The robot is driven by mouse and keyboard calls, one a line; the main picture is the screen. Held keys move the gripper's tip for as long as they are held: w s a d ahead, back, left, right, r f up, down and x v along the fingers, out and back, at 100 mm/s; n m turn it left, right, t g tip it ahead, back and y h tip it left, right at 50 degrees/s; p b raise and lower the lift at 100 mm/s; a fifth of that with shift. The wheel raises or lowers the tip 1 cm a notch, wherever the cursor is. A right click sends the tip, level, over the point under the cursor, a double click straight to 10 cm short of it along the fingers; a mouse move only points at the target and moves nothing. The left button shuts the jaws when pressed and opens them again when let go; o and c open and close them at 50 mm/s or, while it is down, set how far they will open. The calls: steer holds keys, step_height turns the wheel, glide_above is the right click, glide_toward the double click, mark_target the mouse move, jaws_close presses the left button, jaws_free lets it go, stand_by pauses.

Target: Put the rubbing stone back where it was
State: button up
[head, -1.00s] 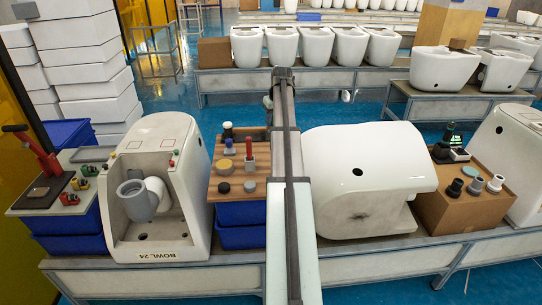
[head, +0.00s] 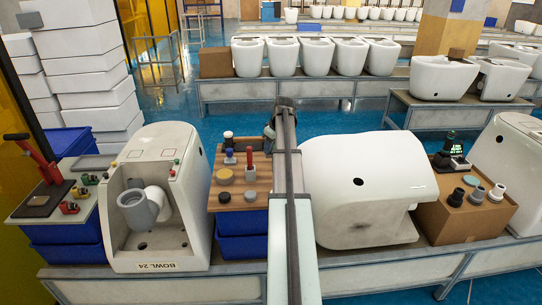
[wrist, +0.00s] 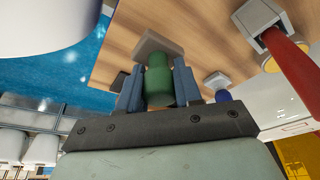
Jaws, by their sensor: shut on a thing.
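In the wrist view my gripper (wrist: 158,73) is shut on a green cylindrical handle, with a flat grey-beige block at its far end; I take this to be the rubbing stone (wrist: 157,45). The block is close over the wooden board (wrist: 205,50); I cannot tell whether it touches. In the head view my gripper (head: 269,130) is at the back right of the board (head: 238,203), mostly hidden behind my arm, and the stone is not clearly visible there.
The board carries a blue-handled tool (head: 229,157), a red-handled tool (head: 249,158), a yellow round pad (head: 224,176), dark discs (head: 250,196) and a black-topped item (head: 228,139). White bowls (head: 160,200) (head: 365,190) stand on both sides.

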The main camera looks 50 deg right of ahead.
mark_target(271, 153)
steer(key=shift+f, duration=1.95)
steer(key=shift+f, duration=0.1)
steer(key=o, duration=1)
steer(key=v, duration=1.2)
